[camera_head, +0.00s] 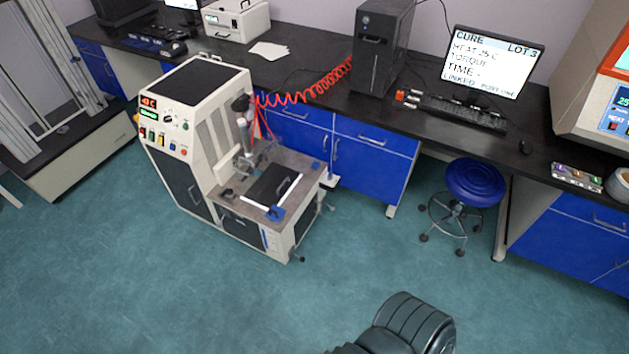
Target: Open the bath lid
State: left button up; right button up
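The machine (205,110) is a beige and black cabinet with a low grey-topped bench section on its right, standing on the floor left of centre. A dark flat lid with a handle (270,184) is set in the bench top and looks closed; I take it for the bath lid. A white bar (262,206) and a blue block (275,213) are at its front edge. A metal column with small fittings (244,128) rises behind it. Neither of my grippers is in view.
A long black worktop (305,95) with blue cabinets (370,150) runs behind the machine. A coiled red hose (305,92) spans from the machine to a black tower (382,35). A blue stool (473,182) stands at the right.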

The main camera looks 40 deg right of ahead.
aim_at(273, 185)
jog(key=z, duration=1.1)
jog(key=i+l+z, duration=0.2)
jog(key=i+l, duration=0.25)
